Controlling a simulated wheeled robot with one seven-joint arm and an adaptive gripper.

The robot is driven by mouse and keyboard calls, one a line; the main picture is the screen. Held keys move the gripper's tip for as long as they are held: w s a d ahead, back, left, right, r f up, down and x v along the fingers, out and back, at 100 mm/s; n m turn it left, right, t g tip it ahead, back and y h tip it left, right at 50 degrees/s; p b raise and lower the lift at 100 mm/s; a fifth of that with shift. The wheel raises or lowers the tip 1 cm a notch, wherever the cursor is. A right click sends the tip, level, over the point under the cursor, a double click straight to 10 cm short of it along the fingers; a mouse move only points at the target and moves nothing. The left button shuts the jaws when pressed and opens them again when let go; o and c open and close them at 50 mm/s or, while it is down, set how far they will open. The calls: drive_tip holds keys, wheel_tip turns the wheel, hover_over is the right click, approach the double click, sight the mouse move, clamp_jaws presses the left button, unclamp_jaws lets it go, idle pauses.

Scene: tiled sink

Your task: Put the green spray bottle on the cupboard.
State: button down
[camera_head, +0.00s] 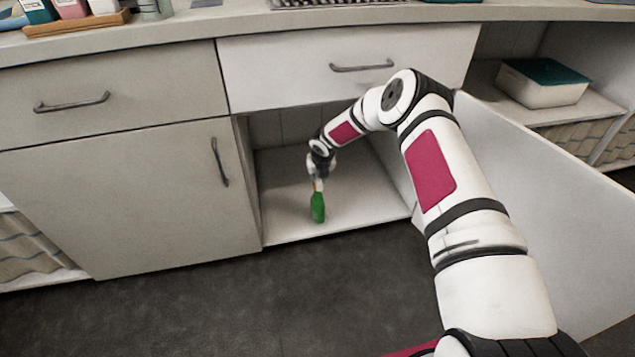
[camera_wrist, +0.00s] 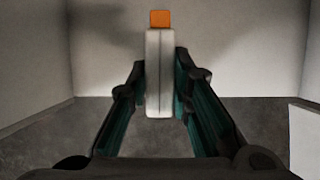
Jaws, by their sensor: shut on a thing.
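The green spray bottle (camera_head: 318,208) is upright inside the open lower cupboard (camera_head: 283,226), near its front edge. I cannot tell whether its base touches the cupboard floor. My gripper (camera_head: 317,176) is at the top of the bottle and shut on its spray head. In the wrist view, the white spray head (camera_wrist: 160,75) with its orange nozzle tip (camera_wrist: 160,18) sits between the two fingers of my gripper (camera_wrist: 160,88). The green body is hidden in the wrist view.
The open cupboard door (camera_head: 545,190) stands out at the right, beside my arm. A closed cupboard door (camera_head: 130,190) is at the left and a drawer (camera_head: 345,68) is above the opening. A lidded box (camera_head: 543,85) sits on a shelf at the right. The cupboard floor around the bottle is clear.

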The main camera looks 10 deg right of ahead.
drive_tip(key=shift+f+b, duration=0.3)
drive_tip(key=shift+f, duration=0.45)
drive_tip(key=c, duration=1.4)
unclamp_jaws()
drive_tip(key=shift+f, duration=0.1)
drive_tip(key=shift+c, duration=0.2)
drive_tip(key=shift+r, duration=0.4)
drive_tip(key=p+v, duration=0.4)
drive_tip(key=v, duration=0.7)
drive_tip(key=shift+s+r+p, duration=0.2)
drive_tip(key=shift+s+p, duration=0.05)
drive_tip(key=shift+p, duration=0.05)
